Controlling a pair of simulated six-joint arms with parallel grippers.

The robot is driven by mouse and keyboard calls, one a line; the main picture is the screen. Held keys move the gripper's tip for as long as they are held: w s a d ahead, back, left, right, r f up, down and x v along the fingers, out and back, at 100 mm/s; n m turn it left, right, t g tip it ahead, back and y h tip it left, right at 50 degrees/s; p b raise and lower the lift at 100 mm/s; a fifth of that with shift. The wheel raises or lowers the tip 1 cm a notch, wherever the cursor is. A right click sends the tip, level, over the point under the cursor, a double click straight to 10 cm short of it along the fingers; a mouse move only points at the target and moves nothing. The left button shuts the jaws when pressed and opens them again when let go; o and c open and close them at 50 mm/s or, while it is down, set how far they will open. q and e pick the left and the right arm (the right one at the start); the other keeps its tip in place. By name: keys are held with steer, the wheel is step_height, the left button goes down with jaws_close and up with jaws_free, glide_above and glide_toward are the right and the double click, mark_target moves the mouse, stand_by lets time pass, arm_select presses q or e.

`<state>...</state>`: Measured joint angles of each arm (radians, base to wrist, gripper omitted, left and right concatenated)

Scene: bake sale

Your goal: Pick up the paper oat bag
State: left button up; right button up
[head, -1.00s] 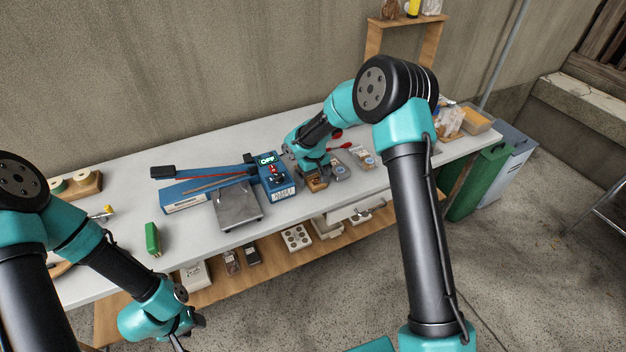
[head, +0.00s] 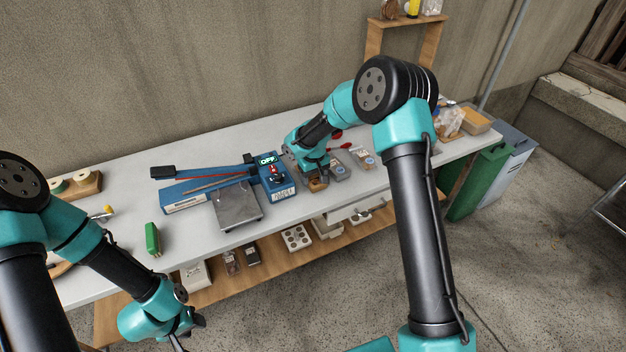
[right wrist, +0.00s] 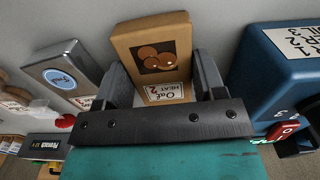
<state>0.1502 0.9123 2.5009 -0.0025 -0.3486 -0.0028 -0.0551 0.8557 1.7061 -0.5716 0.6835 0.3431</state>
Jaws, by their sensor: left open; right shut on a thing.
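The paper oat bag (right wrist: 152,48) is brown with a cookie picture and a label reading "Oat HEAT 2". In the right wrist view it stands between the two fingers of my right gripper (right wrist: 165,85), which is shut on it. In the head view the bag (head: 317,185) shows low under my right gripper (head: 313,174), at the table by the blue sealer. I cannot tell whether it is clear of the table. My left gripper (head: 188,330) is open and empty, low in front of the table's front edge.
The blue sealer (head: 188,194) with its display and a metal plate (head: 238,205) stand left of the bag. A grey packet (right wrist: 65,72) with a round blue label is close beside it. A green object (head: 152,238) stands on the table's left part.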

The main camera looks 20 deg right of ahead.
mark_target(314, 178)
step_height(314, 178, up, 10)
stand_by(0.7)
stand_by(0.4)
steer(key=s+a+r+m, duration=0.2)
steer(key=s+a+m, duration=0.2)
steer(key=s, duration=0.2)
steer(key=a+f+n, duration=0.1)
steer(key=a+n, duration=0.2)
steer(key=a, duration=1.9)
steer(key=shift+s+a+n, duration=0.3)
steer(key=shift+s, duration=0.15)
